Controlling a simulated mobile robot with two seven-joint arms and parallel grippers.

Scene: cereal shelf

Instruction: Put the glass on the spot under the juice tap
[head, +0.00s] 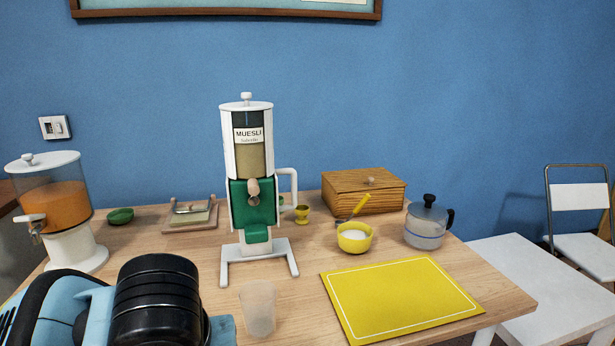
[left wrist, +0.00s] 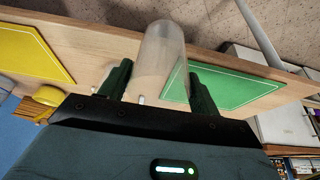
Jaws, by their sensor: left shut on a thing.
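The glass (head: 258,308), clear and frosted-looking, is upright near the front of the table in the head view. It also shows in the left wrist view (left wrist: 165,45), between the dark green fingers of my left gripper (left wrist: 160,85), which is shut on it. In the head view my arm hides most of that gripper. The juice dispenser (head: 55,205), with orange juice and a white base, stands at the left; its tap (head: 33,222) points to the front left. The spot under the tap cannot be made out. My right gripper is not in view.
A muesli dispenser (head: 250,190) stands mid-table behind the glass. A yellow mat (head: 402,298), yellow bowl (head: 354,238), jug (head: 427,225) and wooden box (head: 362,192) are to the right. A green bowl (head: 120,216) is beside the juice dispenser. A green mat (left wrist: 235,88) shows in the wrist view.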

